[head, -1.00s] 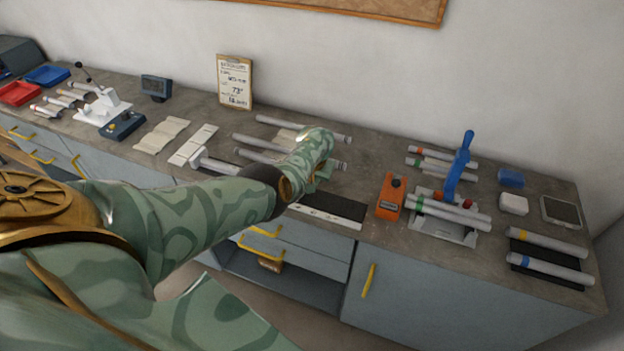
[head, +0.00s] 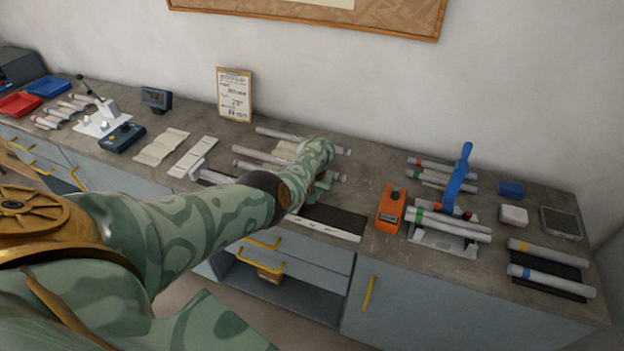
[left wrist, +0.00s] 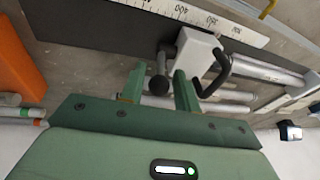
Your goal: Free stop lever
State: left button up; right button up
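In the left wrist view a white stop block (left wrist: 199,52) sits by a metal rail. A dark lever with a round knob (left wrist: 158,84) hangs at its left side, and a black curved handle (left wrist: 222,76) is at its right. My left gripper (left wrist: 159,82) is open, with the green fingers apart and the knob in the gap between them; I cannot tell whether either finger touches it. In the head view my left gripper (head: 318,187) is low over the bench, mostly behind my forearm, which hides the block and lever. My right gripper is in neither view.
A white ruler strip (head: 325,226) and dark mat run along the front edge. Grey tubes (head: 258,157) lie behind the gripper. An orange device (head: 391,210) and a clamp with a blue lever (head: 459,176) stand to the right.

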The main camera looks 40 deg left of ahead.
pick_arm(q)
jog(key=p+v, duration=0.8)
jog(key=v, duration=0.7)
jog(key=shift+r+p, duration=0.35)
jog(key=shift+p, duration=0.05)
jog(key=shift+s, duration=0.1)
